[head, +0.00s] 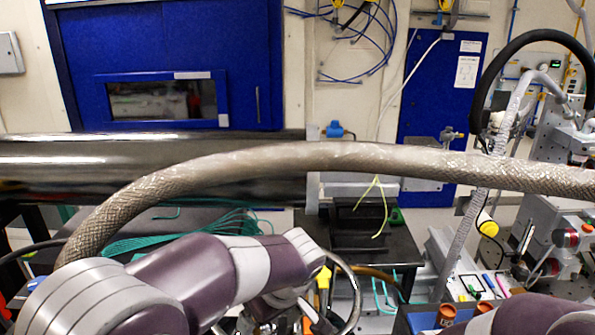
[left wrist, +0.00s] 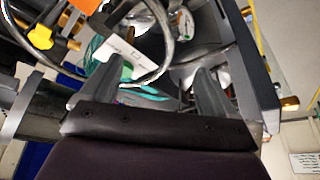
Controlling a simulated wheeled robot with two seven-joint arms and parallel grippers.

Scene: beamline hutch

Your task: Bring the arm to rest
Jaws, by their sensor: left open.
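My left arm (head: 230,270), purple and grey, reaches in from the lower left of the head view, bent, with its wrist end near the bottom middle. In the left wrist view my left gripper (left wrist: 148,88) has its two grey fingers apart, with nothing held between them. A metal hose loop (left wrist: 166,55) and a white label (left wrist: 122,55) show beyond the fingers; I cannot tell how far off they are. In the head view the fingers are not clearly seen. A purple part of my right arm (head: 545,315) shows at the lower right; its gripper is out of view.
A thick braided hose (head: 330,157) arches across the head view in front of a dark horizontal pipe (head: 60,160). Teal cables (head: 190,232) lie behind my left arm. Instruments (head: 560,235) crowd the right. Blue doors (head: 270,60) stand at the back.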

